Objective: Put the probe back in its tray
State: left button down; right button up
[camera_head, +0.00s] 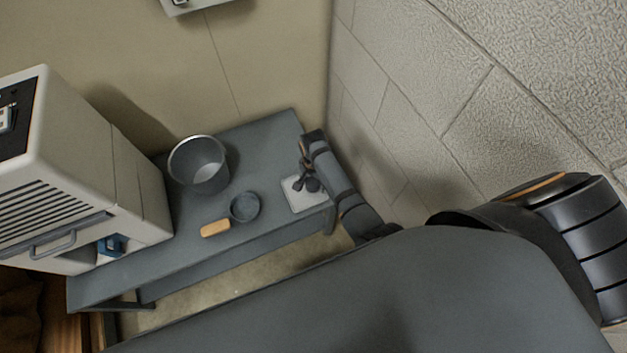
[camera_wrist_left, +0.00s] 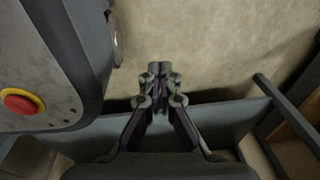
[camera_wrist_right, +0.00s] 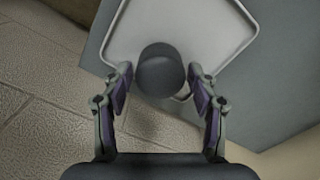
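A white tray (camera_head: 297,203) lies at the right end of the grey table. A dark, round-topped cylinder, which seems to be the probe (camera_wrist_right: 160,72), stands over the tray (camera_wrist_right: 222,18) in the right wrist view. My right gripper (camera_head: 308,180) reaches down over the tray in the head view. In the right wrist view its fingers (camera_wrist_right: 160,88) are spread either side of the cylinder, with a gap showing on each side. The cylinder's lower part is hidden. My left gripper (camera_wrist_left: 160,72) is shut and empty, with its fingertips together. It does not show in the head view.
On the table (camera_head: 165,258) stand a grey bucket (camera_head: 198,165), a small dark bowl (camera_head: 245,207) and an orange-brown block (camera_head: 215,228). A large white cabinet (camera_head: 85,165) is at the left. A block wall (camera_head: 400,110) is close to my right arm.

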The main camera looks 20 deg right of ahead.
aim_at(313, 180)
jog(key=shift+r, duration=0.1)
notch_tip(313, 180, up, 5)
jog(key=shift+f+p, duration=0.1)
jog(key=shift+p, duration=0.8)
pick_arm(q)
jog(key=shift+s+r+p, duration=0.75)
jog(key=shift+s+r, duration=0.45)
jog(key=shift+r, duration=0.05)
pick_arm(e)
notch_tip(313, 180, up, 7)
jog(key=shift+r, duration=0.2)
